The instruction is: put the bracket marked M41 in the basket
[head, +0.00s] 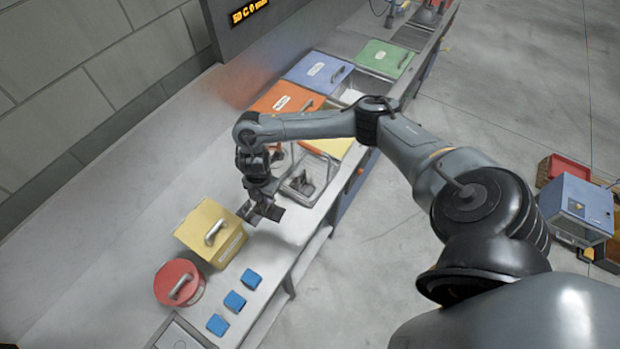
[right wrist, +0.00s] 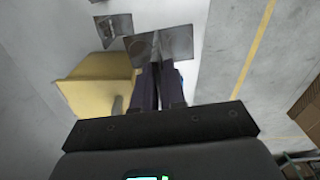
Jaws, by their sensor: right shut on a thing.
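My right gripper (head: 262,203) is shut on a dark grey angled bracket (head: 270,211), held beside the yellow lidded box. In the right wrist view the gripper (right wrist: 160,72) pinches this bracket (right wrist: 176,43) near its middle, with a plate spreading to each side. I cannot read a marking on it. A second grey bracket (right wrist: 113,28) shows beyond it in the right wrist view. The see-through basket (head: 297,192) stands on the counter, up and right of the gripper, with something dark inside. My left gripper is not in view.
A yellow box (head: 205,226), a red round pot (head: 172,272) and blue blocks (head: 234,301) stand at the lower left. Orange (head: 277,99), blue (head: 312,65) and green (head: 388,53) lidded boxes line the far counter. The wall is at left, open floor at right.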

